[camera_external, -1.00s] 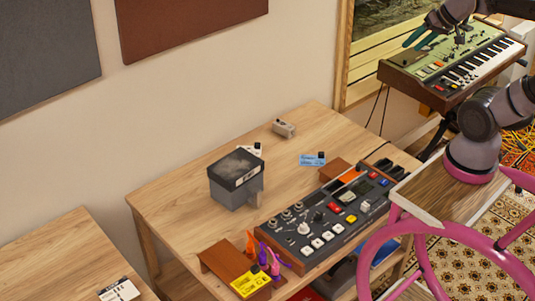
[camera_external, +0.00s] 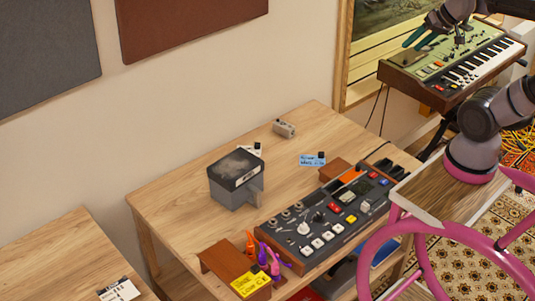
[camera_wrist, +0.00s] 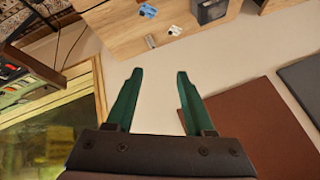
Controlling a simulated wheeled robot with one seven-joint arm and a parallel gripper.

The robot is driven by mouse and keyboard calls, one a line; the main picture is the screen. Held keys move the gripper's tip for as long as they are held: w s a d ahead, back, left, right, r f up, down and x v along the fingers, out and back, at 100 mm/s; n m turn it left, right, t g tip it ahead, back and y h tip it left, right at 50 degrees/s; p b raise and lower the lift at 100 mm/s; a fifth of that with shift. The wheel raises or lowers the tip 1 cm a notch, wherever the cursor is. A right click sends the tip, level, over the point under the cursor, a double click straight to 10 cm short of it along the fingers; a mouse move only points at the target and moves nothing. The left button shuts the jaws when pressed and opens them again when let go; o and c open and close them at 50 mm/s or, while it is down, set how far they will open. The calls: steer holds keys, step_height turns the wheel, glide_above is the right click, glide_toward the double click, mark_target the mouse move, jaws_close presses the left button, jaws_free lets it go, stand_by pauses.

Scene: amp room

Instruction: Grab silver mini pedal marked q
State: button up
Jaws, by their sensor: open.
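A small silver-grey box (camera_external: 284,129), likely the mini pedal, lies near the back edge of the wooden table (camera_external: 175,200) by the wall. Its marking is too small to read. In the wrist view a small grey piece (camera_wrist: 150,41) near the table edge appears to be the same pedal. My gripper (camera_external: 413,43) is up at the top right, in front of the green synthesizer, well apart from the pedal. In the wrist view my gripper (camera_wrist: 160,74) has two teal fingers spread wide with nothing between them.
A green synthesizer (camera_external: 455,60) stands at right. Table around the pedal is mostly clear; the wall is close behind.

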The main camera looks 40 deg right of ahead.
steer(key=o, duration=0.5)
steer(key=shift+o, duration=0.2)
